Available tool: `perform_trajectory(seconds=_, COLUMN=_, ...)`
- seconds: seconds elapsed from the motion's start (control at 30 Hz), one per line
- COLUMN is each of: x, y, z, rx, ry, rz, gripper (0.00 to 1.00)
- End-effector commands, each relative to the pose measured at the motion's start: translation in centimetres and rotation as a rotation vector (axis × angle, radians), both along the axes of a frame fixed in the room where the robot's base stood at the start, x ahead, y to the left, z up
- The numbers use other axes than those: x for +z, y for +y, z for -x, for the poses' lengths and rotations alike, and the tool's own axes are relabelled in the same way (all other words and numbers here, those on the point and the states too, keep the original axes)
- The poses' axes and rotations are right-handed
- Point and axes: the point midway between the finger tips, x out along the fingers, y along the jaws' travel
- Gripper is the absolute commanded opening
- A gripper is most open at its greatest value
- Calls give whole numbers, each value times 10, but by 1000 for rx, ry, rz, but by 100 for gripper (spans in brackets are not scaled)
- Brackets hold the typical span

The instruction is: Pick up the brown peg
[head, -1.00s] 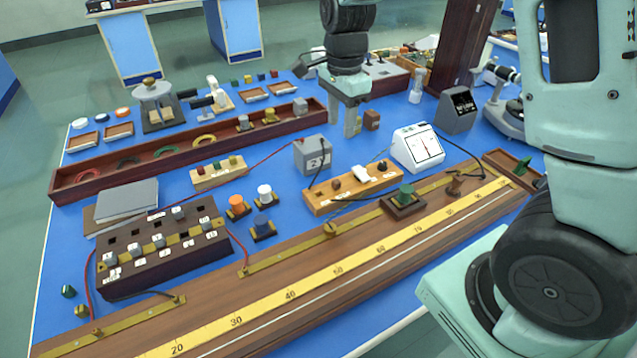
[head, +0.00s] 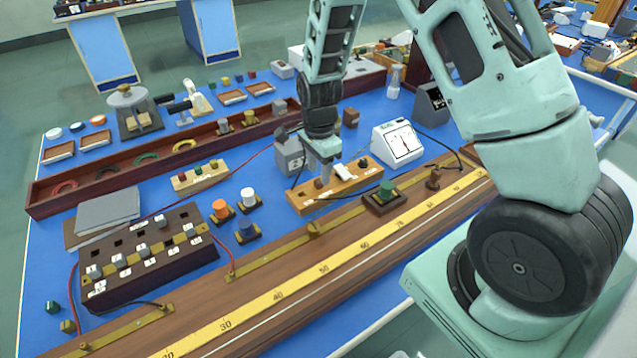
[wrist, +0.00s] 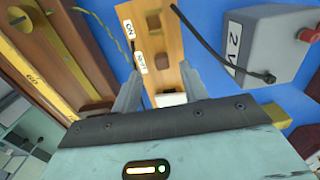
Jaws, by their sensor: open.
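A short brown peg (head: 319,183) stands in the pale wooden board (head: 345,186), left of its white block (head: 340,170). A second brown peg (head: 363,163) stands near the board's right end. My gripper (head: 325,173) is open and empty, low over the board, fingers pointing down. In the wrist view its two fingers (wrist: 158,76) straddle the board's width. The white block (wrist: 170,99) shows between them. I cannot tell the exact height above the board.
A grey box marked 2 (head: 289,153) stands close behind the board, with a black cable (wrist: 215,50) running near the fingers. A white meter (head: 397,143) stands to the right. A green knob on a base (head: 384,197) and the long ruler bench (head: 290,292) lie in front.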

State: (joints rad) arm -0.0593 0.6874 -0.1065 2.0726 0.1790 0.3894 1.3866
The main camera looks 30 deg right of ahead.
Motion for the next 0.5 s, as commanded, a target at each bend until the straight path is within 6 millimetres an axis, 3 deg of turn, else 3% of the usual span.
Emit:
perform_trajectory(seconds=0.23, x=-30, y=-1, z=-2, rx=1, ry=3, rz=0, gripper=44)
perform_trajectory(seconds=0.5, x=-34, y=-1, z=-3, rx=1, ry=0, rz=0, gripper=44)
